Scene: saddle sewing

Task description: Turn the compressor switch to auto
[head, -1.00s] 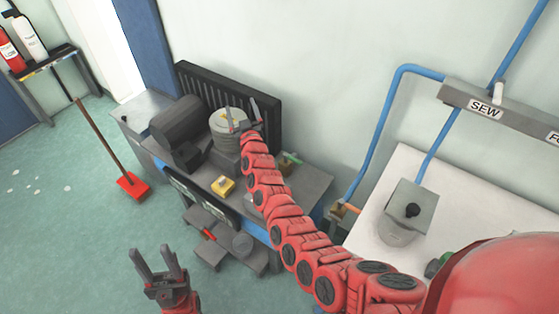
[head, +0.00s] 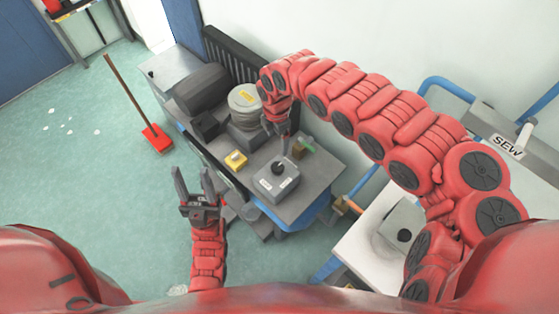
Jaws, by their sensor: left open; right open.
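A grey switch box with a black knob (head: 278,168) sits on the front right of the dark bench that bears the compressor (head: 205,90). The knob's setting and any "auto" marking are too small to read. My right gripper (head: 285,148) points down just above and behind the knob, with its arm arching in from the right. Its fingers are open but partly hidden by the wrist, and I cannot tell whether they touch the knob. My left gripper (head: 197,188) is open and empty, pointing up over the floor in front of the bench.
A yellow block (head: 236,160) and a grey cylinder (head: 245,105) stand left of the switch box, and a small green-and-brown part (head: 302,148) behind it. A red broom (head: 156,138) stands left.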

